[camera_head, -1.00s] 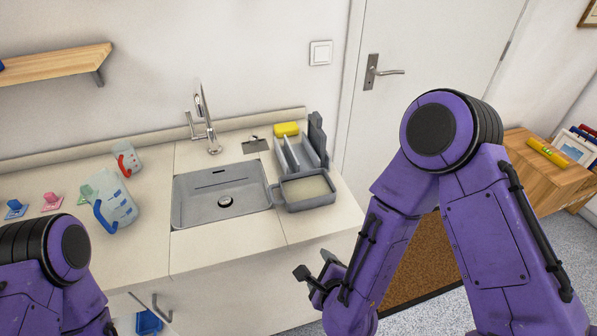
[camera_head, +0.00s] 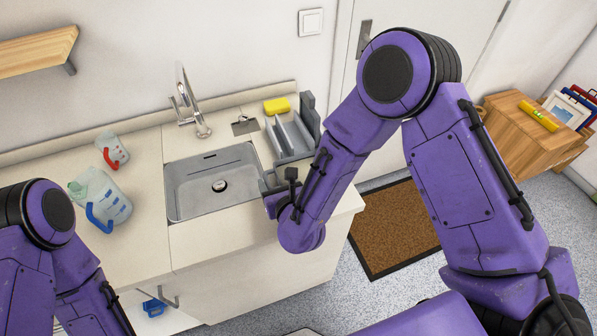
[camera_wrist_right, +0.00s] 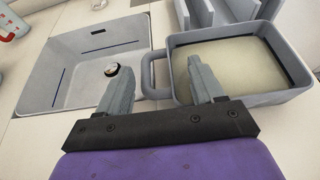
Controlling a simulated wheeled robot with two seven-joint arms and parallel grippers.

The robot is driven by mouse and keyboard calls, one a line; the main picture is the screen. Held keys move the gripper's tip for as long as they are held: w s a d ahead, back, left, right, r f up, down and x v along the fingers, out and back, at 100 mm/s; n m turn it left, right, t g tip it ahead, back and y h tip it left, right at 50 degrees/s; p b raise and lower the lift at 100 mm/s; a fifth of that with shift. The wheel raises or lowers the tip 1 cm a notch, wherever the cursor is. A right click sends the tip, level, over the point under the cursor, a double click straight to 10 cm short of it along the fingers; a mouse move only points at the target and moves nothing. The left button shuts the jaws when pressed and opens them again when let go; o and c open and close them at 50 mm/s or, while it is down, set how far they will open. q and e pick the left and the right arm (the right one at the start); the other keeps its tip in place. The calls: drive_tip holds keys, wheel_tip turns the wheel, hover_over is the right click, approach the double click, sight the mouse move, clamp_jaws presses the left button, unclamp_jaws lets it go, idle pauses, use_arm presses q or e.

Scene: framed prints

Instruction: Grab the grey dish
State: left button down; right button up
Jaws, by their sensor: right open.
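The grey dish (camera_wrist_right: 272,98) is a rectangular tray with a pale inside and a looped handle (camera_wrist_right: 149,75). It stands on the counter right of the sink. In the head view my right arm hides most of the dish (camera_head: 267,183). My right gripper (camera_head: 281,186) is over the counter's front at the dish. In the wrist view its two open fingers (camera_wrist_right: 156,75) lie on either side of the handle, with a gap to it; I cannot tell the height difference. My left arm is at lower left, its gripper out of view.
The sink (camera_head: 212,184) and tap (camera_head: 188,100) are left of the dish. A grey drying rack (camera_head: 290,137) with a yellow sponge (camera_head: 277,105) stands behind it. Two jugs (camera_head: 100,195) are on the left counter. A brown mat (camera_head: 393,230) lies on the floor.

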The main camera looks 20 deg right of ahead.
sight(271, 173)
drive_tip(key=x, duration=0.3)
drive_tip(key=shift+w+a, duration=0.1)
drive_tip(key=shift+a, duration=0.05)
use_arm(q)
drive_tip(key=shift+r, duration=0.65)
use_arm(e)
clamp_jaws()
use_arm(q)
drive_tip(key=shift+w+f, duration=0.1)
drive_tip(key=shift+f, duration=0.05)
